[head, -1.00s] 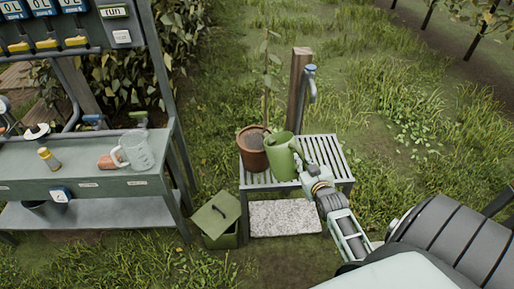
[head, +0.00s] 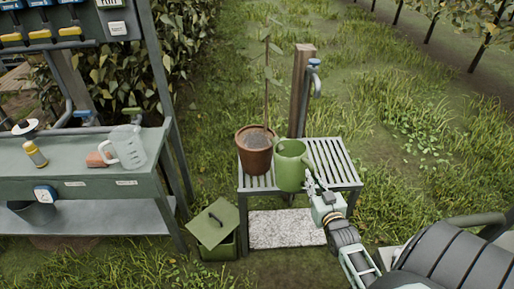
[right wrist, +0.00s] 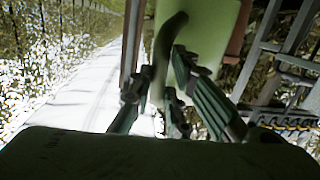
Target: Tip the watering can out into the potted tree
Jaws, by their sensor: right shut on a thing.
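The green watering can (head: 290,172) stands upright, or nearly so, at the slatted stand, just right of the potted tree. I cannot tell whether its base touches the slats. My right gripper (head: 314,187) is shut on its handle from the right side. In the right wrist view the can's green body (right wrist: 212,30) fills the top middle, with the dark handle (right wrist: 166,45) between my fingers (right wrist: 165,95). The potted tree is a thin stem with few leaves in a brown pot (head: 253,160) with dark soil, on the stand's left part. My left gripper is out of view.
The slatted stand (head: 335,165) has bare slats at right, with a post and tap (head: 303,85) behind it. A green lidded bin (head: 215,222) stands on the grass at left. A workbench (head: 90,185) holds a clear jug (head: 128,148) and a yellow bottle (head: 36,154).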

